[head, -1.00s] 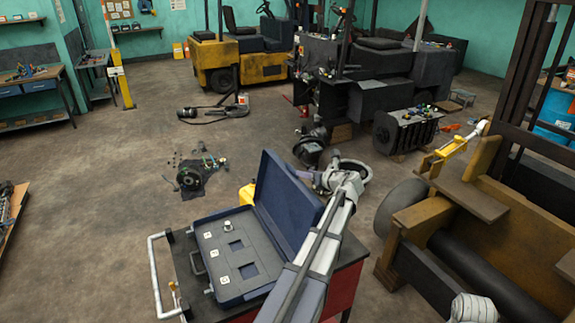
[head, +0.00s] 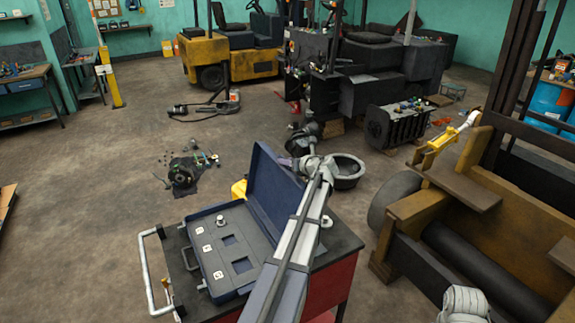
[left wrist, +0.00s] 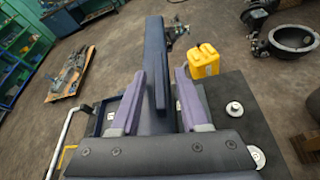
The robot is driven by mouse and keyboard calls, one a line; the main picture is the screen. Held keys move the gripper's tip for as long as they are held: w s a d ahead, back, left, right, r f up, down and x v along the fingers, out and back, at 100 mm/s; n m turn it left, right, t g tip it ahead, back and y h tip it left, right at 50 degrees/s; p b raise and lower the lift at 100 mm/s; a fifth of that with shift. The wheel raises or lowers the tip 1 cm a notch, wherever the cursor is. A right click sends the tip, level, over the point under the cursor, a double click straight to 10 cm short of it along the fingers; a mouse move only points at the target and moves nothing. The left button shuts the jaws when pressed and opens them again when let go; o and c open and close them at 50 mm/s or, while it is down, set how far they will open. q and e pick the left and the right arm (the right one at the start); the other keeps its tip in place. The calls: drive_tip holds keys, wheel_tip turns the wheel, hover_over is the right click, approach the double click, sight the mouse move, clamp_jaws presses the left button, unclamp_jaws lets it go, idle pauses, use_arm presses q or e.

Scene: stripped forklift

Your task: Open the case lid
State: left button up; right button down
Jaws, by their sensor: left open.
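The dark blue case (head: 205,250) stands on a cart, with its lid (head: 272,195) raised steeply from the hinge side. The grey foam inside has cutouts and white labels, and a small metal part stands in it. My left arm crosses in front of the lid's near end. My left gripper (head: 285,162) is behind the lid's upper part, mostly hidden in the head view. In the left wrist view its purple fingers (left wrist: 158,90) are apart, with the lid's edge (left wrist: 157,60) between them; I cannot tell whether they touch it. My right gripper is not in view.
The cart (head: 345,245) has a dark top, red side and white handle (head: 147,270). A yellow jug (head: 239,190) stands behind the lid. A stripped forklift (head: 500,220) is at right.

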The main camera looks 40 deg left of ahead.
use_arm(q)
drive_tip(key=shift+c, duration=0.2)
clamp_jaws()
idle(1.1)
